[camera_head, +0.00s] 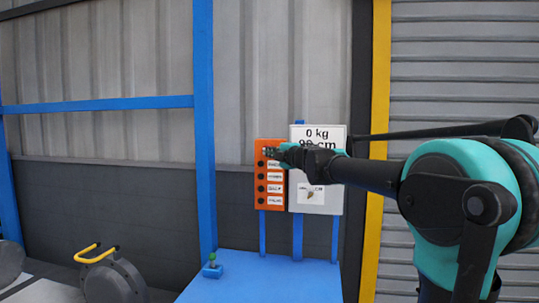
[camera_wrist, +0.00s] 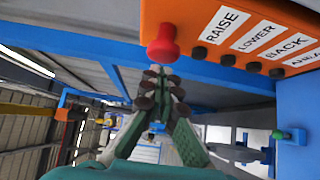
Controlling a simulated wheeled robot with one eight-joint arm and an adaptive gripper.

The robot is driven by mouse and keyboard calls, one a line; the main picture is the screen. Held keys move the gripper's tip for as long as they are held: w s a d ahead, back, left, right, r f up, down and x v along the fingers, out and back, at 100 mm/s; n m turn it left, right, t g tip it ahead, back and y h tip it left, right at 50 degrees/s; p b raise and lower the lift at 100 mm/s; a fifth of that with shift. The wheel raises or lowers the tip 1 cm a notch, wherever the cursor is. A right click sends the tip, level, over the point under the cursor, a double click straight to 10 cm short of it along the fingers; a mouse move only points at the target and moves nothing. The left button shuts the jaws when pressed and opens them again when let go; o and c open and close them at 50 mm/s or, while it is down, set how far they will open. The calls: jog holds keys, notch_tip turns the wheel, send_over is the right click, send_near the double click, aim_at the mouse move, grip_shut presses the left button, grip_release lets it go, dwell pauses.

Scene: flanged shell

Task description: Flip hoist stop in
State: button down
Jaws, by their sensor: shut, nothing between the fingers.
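The orange hoist panel (camera_head: 271,205) stands upright, with a column of dark buttons and white labels. In the wrist view the panel (camera_wrist: 190,14) shows a red mushroom-shaped knob (camera_wrist: 163,46) at its edge, beside the RAISE label; I see no label for this knob. The knob is hidden in the head view. My gripper (camera_head: 272,152) is at the top of the panel, covering part of it. In the wrist view its fingertips (camera_wrist: 158,78) are together and empty, just below the red knob in the picture. I cannot tell whether they touch it.
A white display board (camera_head: 331,202) reading 0 kg stands right of the panel, partly behind my arm. Below is a blue table (camera_head: 262,280) with a small green-topped lever (camera_head: 212,258). A blue post (camera_head: 204,120) rises at left. A grey machine with a yellow handle (camera_head: 88,253) stands lower left.

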jog(key=shift+w+d, duration=0.1)
jog(key=shift+w, duration=0.3)
jog(key=shift+w+d+r, duration=0.1)
jog(key=shift+w+d, duration=0.1)
jog(key=shift+w, duration=0.3)
jog(key=shift+w+d+r, duration=0.1)
jog(key=shift+w+d, duration=0.05)
jog(key=shift+w, duration=0.3)
